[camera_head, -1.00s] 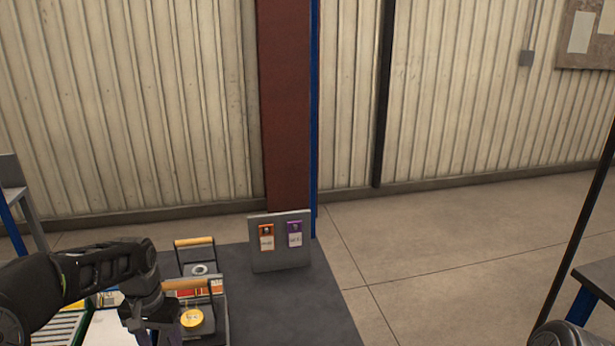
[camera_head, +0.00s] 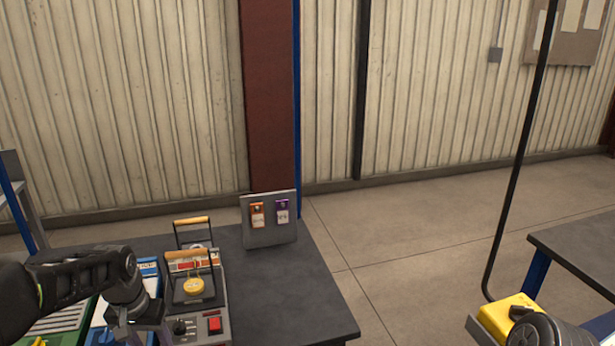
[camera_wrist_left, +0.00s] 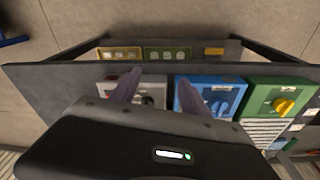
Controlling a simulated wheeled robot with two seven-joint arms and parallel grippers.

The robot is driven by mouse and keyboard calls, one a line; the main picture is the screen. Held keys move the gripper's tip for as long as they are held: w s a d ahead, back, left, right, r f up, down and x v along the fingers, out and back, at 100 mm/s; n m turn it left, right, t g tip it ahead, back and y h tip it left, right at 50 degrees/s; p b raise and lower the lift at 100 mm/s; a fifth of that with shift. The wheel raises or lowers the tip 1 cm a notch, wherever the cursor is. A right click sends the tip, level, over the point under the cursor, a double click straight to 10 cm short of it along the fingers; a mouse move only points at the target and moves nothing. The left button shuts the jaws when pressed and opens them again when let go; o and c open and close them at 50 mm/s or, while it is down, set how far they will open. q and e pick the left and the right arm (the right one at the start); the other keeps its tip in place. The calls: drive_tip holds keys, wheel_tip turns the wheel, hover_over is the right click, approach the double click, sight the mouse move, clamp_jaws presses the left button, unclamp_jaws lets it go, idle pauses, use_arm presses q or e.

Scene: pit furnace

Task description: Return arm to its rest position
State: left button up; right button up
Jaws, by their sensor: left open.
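My left arm reaches in from the left in the head view. My left gripper (camera_head: 138,333) is at the bottom edge, by the front left of a grey control box (camera_head: 212,312). In the left wrist view, the two purple-grey fingers of this gripper (camera_wrist_left: 157,86) are spread apart with nothing between them. They overlap a grey panel and a blue box (camera_wrist_left: 212,98) in the picture; I cannot tell the distance.
A small board (camera_head: 268,228) stands behind. A yellow box (camera_head: 508,312) and another table (camera_head: 590,245) are at right. Floor lies between.

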use_arm(q)
drive_tip(key=w+d+f+t+h, duration=0.1)
drive_tip(key=w+d+f+t, duration=0.2)
drive_tip(key=d+f, duration=0.4)
drive_tip(key=s+d+f+h, duration=0.2)
drive_tip(key=s+d+f, duration=0.3)
drive_tip(key=d+f, duration=0.6)
drive_tip(key=s+d+f+g, duration=0.1)
drive_tip(key=s+d+f, duration=0.2)
drive_tip(key=s, duration=0.4)
drive_tip(key=s+d+f+g, duration=0.1)
drive_tip(key=s+d+f, duration=0.2)
drive_tip(key=s, duration=0.4)
drive_tip(key=s+d+f+g+h, duration=0.1)
drive_tip(key=s+d+f, duration=0.3)
drive_tip(key=s, duration=0.3)
drive_tip(key=shift+s+d+n+g, duration=0.3)
drive_tip(key=shift+d+g, duration=0.1)
drive_tip(key=shift+d, duration=0.4)
